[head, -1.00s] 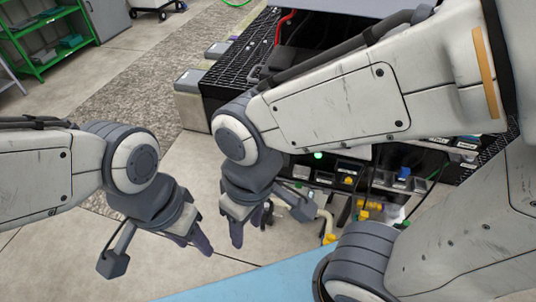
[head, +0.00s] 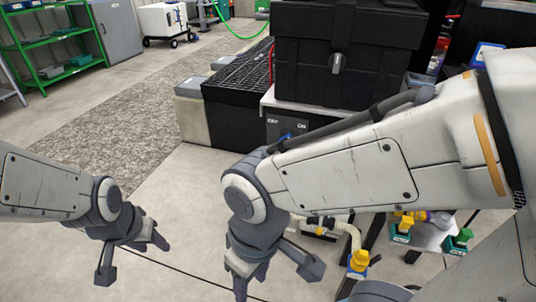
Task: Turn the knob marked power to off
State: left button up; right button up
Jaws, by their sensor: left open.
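No label reading power can be made out, so I cannot tell which knob it is. A grey knob or latch (head: 337,64) sits upright on the front of a large black case (head: 300,60). Below the case, a dark panel (head: 277,130) carries small white labels; my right arm hides much of it. My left gripper (head: 152,243) is open and empty over the floor at left. My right gripper (head: 242,285) points down near the bottom edge, apart from the case; its jaw gap is unclear.
A yellow valve handle (head: 360,259) and a green one (head: 465,235) stand low at right. A black mesh-topped box (head: 240,80) is left of the case. Green shelving (head: 50,45) and a white wheeled cart (head: 163,20) stand behind. Floor at left is clear.

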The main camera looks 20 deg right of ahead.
pick_arm(q)
jog(key=w+d+f+m+t+b, duration=0.2)
jog(key=w+d+f+b, duration=0.15)
jog(key=w+f, duration=0.3)
jog(key=w+d+r+m+t+h, duration=0.1)
jog(key=w+d+m+t+h, duration=0.15)
jog(key=w+d, duration=0.35)
jog(key=d+r+m+t+h, duration=0.3)
jog(key=d+r+m+t, duration=0.15)
jog(key=d, duration=0.55)
jog(key=d+r+m+t+h, duration=0.3)
jog(key=d+r+m+h, duration=0.15)
jog(key=d, duration=0.65)
jog(key=b+x, duration=0.2)
jog(key=x, duration=0.8)
jog(key=shift+w+f+y+b, duration=0.15)
jog(key=shift+w+y+b, duration=0.15)
pick_arm(e)
notch_tip(320, 180, down, 8)
jog(key=shift+f, duration=0.2)
pick_arm(q)
jog(key=shift+a, duration=0.1)
grip_shut()
